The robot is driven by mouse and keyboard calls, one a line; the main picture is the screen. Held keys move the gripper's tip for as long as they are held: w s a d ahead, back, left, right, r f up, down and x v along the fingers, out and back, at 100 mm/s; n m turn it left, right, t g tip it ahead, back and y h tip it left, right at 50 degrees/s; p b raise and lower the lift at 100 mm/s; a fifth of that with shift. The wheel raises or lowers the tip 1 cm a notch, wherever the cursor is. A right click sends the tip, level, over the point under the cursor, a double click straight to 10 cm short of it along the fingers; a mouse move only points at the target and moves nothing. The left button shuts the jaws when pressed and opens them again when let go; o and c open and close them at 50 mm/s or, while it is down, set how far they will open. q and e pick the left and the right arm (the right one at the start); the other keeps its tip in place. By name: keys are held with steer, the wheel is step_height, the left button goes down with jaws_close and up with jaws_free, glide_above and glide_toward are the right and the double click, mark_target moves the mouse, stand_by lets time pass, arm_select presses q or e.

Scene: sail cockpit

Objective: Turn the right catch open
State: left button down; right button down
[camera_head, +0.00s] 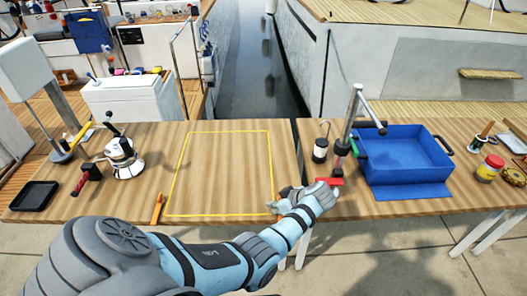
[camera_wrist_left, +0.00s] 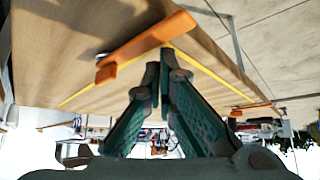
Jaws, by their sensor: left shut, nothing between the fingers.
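The right catch (camera_head: 273,207), a small orange bar, sits at the right front corner of a yellow outlined panel (camera_head: 222,170). My left arm partly hides it in the head view. In the left wrist view the catch (camera_wrist_left: 150,42) is large, lying slantwise by a corner of the yellow line. My left gripper (camera_head: 279,194) is at this corner. Its green fingers (camera_wrist_left: 165,62) are shut and empty, with the tips close by the catch; I cannot tell whether they touch. The left catch (camera_head: 157,208) is orange too, at the panel's left front corner.
A blue tray (camera_head: 405,155) and a small lantern (camera_head: 321,148) stand right of the panel. A red block (camera_head: 329,182) lies just beyond my wrist. A silver winch (camera_head: 124,160) and black tray (camera_head: 35,196) are at left. The panel's surface is clear.

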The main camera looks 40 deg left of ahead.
arm_select(q)
steer(key=shift+w+d, duration=0.15)
steer(key=shift+d, duration=0.1)
stand_by(0.6)
steer(key=shift+w+a+f+b, duration=0.15)
steer(key=shift+w+a+b, duration=0.15)
steer(key=shift+w+b, duration=0.55)
steer(key=shift+s+a+r+p, duration=0.25)
steer(key=shift+s+a+p, duration=0.05)
steer(key=shift+s+p, duration=0.1)
steer(key=shift+s+a+r+p, duration=0.4)
steer(key=shift+s+a+p, duration=0.35)
steer(key=shift+a, duration=0.1)
steer(key=shift+w+d+r, duration=0.1)
steer(key=shift+d+r, duration=0.05)
steer(key=shift+r, duration=0.35)
steer(key=shift+w+d+r, duration=0.1)
steer(key=shift+r, duration=0.4)
steer(key=w+d+r+b, duration=0.1)
steer(key=w+d+r, duration=0.2)
steer(key=r, duration=0.1)
steer(key=shift+d+r, duration=0.25)
steer(key=shift+r, duration=0.1)
